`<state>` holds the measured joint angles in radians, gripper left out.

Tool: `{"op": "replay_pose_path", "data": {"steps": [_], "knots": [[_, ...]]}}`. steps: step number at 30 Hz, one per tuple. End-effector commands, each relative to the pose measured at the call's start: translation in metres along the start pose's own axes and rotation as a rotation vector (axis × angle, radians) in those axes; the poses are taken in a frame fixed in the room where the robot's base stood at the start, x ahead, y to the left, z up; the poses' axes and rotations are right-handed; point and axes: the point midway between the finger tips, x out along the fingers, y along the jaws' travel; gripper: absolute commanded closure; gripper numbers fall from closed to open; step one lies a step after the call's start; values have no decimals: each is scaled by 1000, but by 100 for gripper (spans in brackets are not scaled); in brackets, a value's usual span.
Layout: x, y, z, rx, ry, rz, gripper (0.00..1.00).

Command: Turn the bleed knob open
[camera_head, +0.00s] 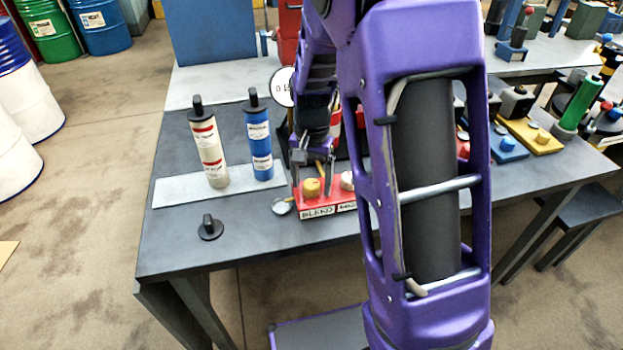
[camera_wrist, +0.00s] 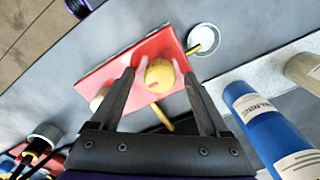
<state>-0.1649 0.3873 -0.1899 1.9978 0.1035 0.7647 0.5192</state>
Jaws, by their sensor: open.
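The bleed knob (camera_head: 311,188) is a round yellow knob on top of a red block (camera_head: 320,203) whose front label reads BLEED. In the wrist view the same knob (camera_wrist: 159,76) shows a small red mark. My gripper (camera_head: 312,180) points down over it from behind. In the wrist view my gripper (camera_wrist: 157,72) is open, with one finger on each side of the knob. A gap shows between the knob and the left finger; I cannot tell whether the right finger touches it.
A pale knob (camera_head: 347,181) sits on the block beside the yellow one. A small round dish (camera_head: 281,206) is at the block's left. A cream bottle (camera_head: 208,148) and a blue bottle (camera_head: 258,138) stand on a grey strip. A black knob (camera_head: 210,228) sits near the table's front edge.

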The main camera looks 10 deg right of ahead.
Motion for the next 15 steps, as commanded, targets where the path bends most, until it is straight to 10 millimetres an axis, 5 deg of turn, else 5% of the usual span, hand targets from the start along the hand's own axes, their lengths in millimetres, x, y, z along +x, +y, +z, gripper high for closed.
{"op": "replay_pose_path", "data": {"steps": [7, 15], "knots": [[-20, -1, -1, -2, 3, -2, 21], [-84, -1, -1, -1, 5, -4, 21]]}}
